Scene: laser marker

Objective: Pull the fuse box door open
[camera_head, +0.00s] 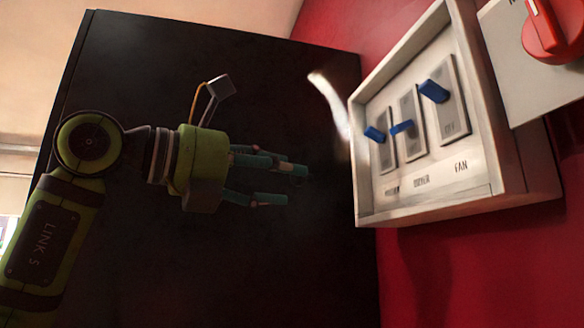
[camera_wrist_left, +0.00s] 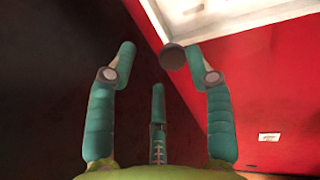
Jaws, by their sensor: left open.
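The fuse box (camera_head: 468,196) is a pale, framed box on the red wall, at the right of the head view. Its blue switches (camera_head: 402,128) on grey plates show plainly. No solid door panel is distinct in front of them; a pale streak (camera_head: 330,105) left of the box may be glare on a clear door. My left gripper (camera_head: 293,184) is open, left of the box, its fingers pointing right. In the left wrist view, a dark round knob (camera_wrist_left: 172,57) sits near the right fingertip, beside the pale box edge (camera_wrist_left: 205,30). I cannot tell whether they touch.
A large black panel (camera_head: 240,270) stands behind my left arm. A pale plate (camera_head: 505,60) with a red rotary switch (camera_head: 553,30) is right of the box. A small white label (camera_wrist_left: 269,137) is on the red wall. The space below the box looks clear.

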